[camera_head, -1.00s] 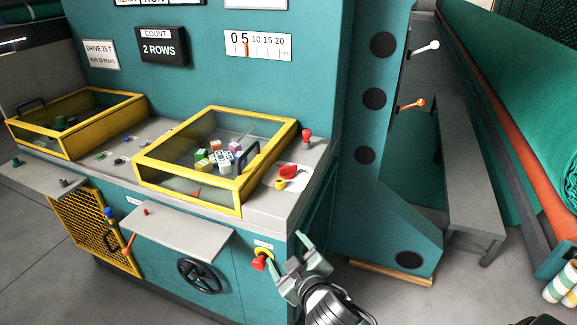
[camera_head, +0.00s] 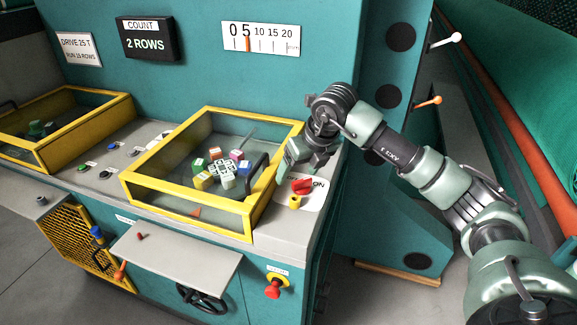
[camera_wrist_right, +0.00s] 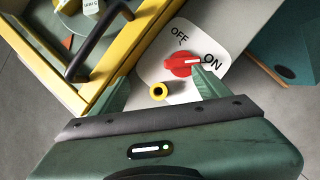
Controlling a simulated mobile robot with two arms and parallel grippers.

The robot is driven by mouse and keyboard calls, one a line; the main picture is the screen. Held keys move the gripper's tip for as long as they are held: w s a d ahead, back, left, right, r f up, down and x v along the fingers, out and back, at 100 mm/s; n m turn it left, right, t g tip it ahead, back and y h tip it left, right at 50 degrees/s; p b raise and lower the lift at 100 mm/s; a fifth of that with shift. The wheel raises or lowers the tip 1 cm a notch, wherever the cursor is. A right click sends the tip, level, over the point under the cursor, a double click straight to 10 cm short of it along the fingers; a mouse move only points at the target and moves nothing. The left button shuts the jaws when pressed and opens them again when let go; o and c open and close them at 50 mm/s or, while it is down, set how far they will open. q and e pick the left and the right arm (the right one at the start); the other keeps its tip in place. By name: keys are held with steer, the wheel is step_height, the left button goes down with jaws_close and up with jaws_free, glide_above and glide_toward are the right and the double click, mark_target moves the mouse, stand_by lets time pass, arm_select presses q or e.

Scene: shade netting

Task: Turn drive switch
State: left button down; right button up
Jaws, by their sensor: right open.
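The drive switch, a red rotary knob (camera_head: 302,186) on a white plate, sits on the console's right end. It also shows in the right wrist view (camera_wrist_right: 182,64), with "OFF" above it and "ON" to its right; its white mark points toward "ON". My right gripper (camera_head: 303,168) is over the console just behind the knob, pointing down. My left gripper is not in view.
A yellow-framed clear cover (camera_head: 190,215) with a dark handle (camera_head: 257,172) stands close left of my right gripper. A second yellow-framed cover (camera_head: 60,155) is further left. A grey shelf (camera_head: 175,255) and a red button (camera_head: 272,290) are on the machine's front.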

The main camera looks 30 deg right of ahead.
mark_target(303, 180)
steer(key=shift+w+d+r+h, duration=0.15)
steer(key=shift+w+d+h, duration=0.1)
steer(key=shift+d, duration=0.4)
steer(key=shift+w+d+r+h, duration=0.15)
steer(key=shift+d+h, duration=0.1)
steer(key=shift+d, duration=0.35)
steer(key=shift+d+m, duration=0.3)
steer(key=shift+s+f+p, duration=0.35)
steer(key=shift+f+p, duration=0.15)
steer(key=shift+f, duration=0.25)
steer(key=x, duration=0.2)
steer(key=shift+w+f+p, duration=0.1)
steer(key=shift+f+p, duration=0.25)
steer(key=shift+p, duration=0.05)
steer(key=shift+x, duration=1.15)
steer(key=shift+w+f, duration=0.15)
steer(key=shift+w, duration=0.1)
steer(key=c, duration=1.4)
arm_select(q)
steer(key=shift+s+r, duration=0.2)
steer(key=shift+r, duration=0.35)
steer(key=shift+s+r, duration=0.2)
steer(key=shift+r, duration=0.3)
